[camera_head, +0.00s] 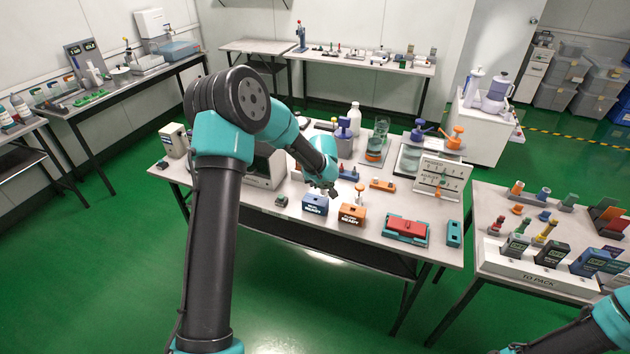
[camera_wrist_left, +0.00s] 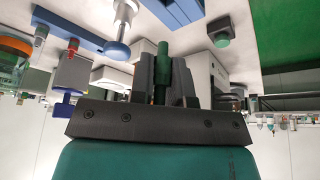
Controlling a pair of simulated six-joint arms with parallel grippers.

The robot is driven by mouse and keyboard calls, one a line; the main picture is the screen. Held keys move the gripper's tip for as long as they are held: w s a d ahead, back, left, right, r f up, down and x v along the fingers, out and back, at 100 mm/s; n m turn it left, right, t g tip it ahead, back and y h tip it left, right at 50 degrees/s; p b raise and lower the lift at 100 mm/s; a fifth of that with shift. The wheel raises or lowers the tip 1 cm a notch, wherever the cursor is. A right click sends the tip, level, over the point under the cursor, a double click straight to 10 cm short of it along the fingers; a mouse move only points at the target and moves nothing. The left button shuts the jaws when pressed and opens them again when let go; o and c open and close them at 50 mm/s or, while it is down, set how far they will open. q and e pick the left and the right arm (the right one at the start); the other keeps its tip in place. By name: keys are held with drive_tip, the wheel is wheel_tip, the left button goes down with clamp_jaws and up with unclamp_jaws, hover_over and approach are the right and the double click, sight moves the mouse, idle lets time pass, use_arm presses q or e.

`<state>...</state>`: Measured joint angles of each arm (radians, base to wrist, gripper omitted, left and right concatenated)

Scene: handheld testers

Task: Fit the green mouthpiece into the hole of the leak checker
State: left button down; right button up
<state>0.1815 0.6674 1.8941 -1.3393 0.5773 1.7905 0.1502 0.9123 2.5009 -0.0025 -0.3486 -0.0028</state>
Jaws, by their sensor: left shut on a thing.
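The green mouthpiece (camera_wrist_left: 162,72) stands upright between the dark fingers of my left gripper (camera_wrist_left: 162,84) in the left wrist view. The fingers are shut on it and hide its sides. In the head view my left gripper (camera_head: 325,190) is over the middle table, just above and behind a blue box (camera_head: 315,204) marked READY. The mouthpiece is too small to make out there. I cannot tell for sure which device is the leak checker. My right gripper is out of the picture; only part of that arm shows at the lower right.
An orange READY box (camera_head: 352,214) stands right of the blue one. A small green-topped block (camera_head: 281,200) is to the left. A red-and-teal case (camera_head: 407,228) lies further right. A white gauge panel (camera_head: 441,178) stands behind. The right table holds testers and coloured mouthpieces.

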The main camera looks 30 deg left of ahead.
sight(314, 196)
use_arm(q)
drive_tip(key=shift+f, duration=3)
drive_tip(key=c, duration=1)
unclamp_jaws()
drive_tip(key=v, duration=1.7)
drive_tip(key=shift+d+r, duration=0.1)
drive_tip(key=shift+r, duration=0.15)
